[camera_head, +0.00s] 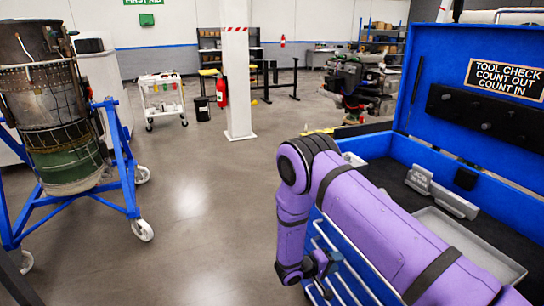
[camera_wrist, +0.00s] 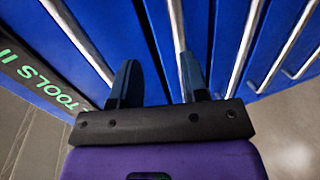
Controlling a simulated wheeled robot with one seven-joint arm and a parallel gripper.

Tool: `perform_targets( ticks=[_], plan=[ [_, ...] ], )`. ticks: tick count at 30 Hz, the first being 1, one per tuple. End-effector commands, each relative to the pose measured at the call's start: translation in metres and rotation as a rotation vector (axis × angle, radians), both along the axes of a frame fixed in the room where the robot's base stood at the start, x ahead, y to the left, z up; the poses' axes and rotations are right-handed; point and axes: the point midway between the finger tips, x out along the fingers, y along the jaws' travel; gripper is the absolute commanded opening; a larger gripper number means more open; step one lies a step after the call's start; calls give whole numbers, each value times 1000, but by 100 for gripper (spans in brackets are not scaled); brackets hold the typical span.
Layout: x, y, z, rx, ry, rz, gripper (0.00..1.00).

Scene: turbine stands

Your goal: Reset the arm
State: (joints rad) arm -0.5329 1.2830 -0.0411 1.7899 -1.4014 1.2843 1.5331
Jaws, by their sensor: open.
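My purple arm reaches in from the lower right of the head view, across the blue tool chest (camera_head: 405,150), and bends down at its left side. My gripper (camera_head: 330,262) hangs low beside the drawer fronts in that view. In the wrist view my gripper (camera_wrist: 158,82) shows two dark fingers spread apart with nothing between them. Behind the fingers are the blue drawer fronts (camera_wrist: 225,45) with silver bar handles. I cannot tell whether the fingertips touch them.
A turbine section (camera_head: 50,110) stands on a blue wheeled stand (camera_head: 128,165) at the left. A white pillar (camera_head: 237,85) with a fire extinguisher (camera_head: 222,91) and a white cart (camera_head: 161,97) are farther back. A grey tray (camera_head: 470,240) lies in the chest top. The middle floor is clear.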

Motion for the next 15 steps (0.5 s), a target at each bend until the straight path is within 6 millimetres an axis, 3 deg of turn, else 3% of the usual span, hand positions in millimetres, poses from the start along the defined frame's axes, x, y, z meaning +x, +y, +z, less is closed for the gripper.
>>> perform_targets(
  ticks=[3, 15],
  plan=[
    [7, -6, 42, 33, 11, -64, 41],
    [4, -31, 165, 174, 70, -247, 41]
  ],
)
